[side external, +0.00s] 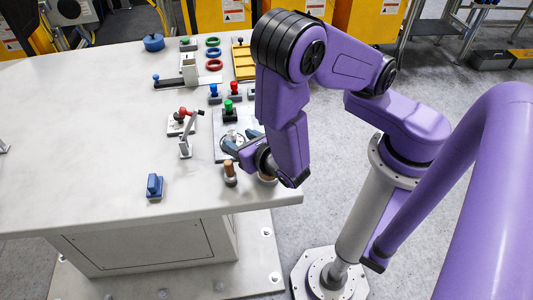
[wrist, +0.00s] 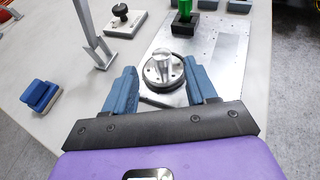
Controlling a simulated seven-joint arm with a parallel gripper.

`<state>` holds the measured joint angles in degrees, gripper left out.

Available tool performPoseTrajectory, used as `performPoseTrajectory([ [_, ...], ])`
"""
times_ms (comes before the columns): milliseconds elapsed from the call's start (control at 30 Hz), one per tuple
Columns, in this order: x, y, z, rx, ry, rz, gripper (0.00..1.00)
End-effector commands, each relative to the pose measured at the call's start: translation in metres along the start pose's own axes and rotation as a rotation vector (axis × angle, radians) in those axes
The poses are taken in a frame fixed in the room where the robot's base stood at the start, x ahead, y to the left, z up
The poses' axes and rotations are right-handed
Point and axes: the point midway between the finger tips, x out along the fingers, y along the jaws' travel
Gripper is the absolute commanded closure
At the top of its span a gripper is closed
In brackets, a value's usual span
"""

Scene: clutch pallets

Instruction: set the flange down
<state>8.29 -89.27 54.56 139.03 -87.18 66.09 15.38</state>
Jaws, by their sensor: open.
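The flange (wrist: 163,70) is a round grey metal disc with a short upright cylinder on top. In the wrist view it sits on the bare metal plate (wrist: 222,50), near the plate's front end, and looks level. My gripper (wrist: 159,66) is open, with one blue finger on each side of the flange. I see a gap between the fingers and the cylinder; whether a finger touches the disc's rim I cannot tell. In the side external view the flange is partly hidden by my gripper and the plate (side external: 230,118) is partly covered by my arm.
A green-handled part in a black block (wrist: 184,14) stands on the plate behind the flange. A grey upright stand (wrist: 92,35) and a black knob on a pale base (wrist: 124,16) are to the left. A blue block (wrist: 41,95) lies further left. A brown-topped peg (side external: 230,172) is near the table edge.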

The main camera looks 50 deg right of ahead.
Motion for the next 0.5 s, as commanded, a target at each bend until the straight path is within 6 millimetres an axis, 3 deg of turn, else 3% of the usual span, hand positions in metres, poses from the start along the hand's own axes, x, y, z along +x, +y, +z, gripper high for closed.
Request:
performPoseTrajectory([
  [100, -0.027, 0.002, 0.0, -0.001, 0.0, 0.009, 0.43],
  [500, -0.096, 0.001, 0.0, 0.0, 0.001, 0.006, 0.43],
])
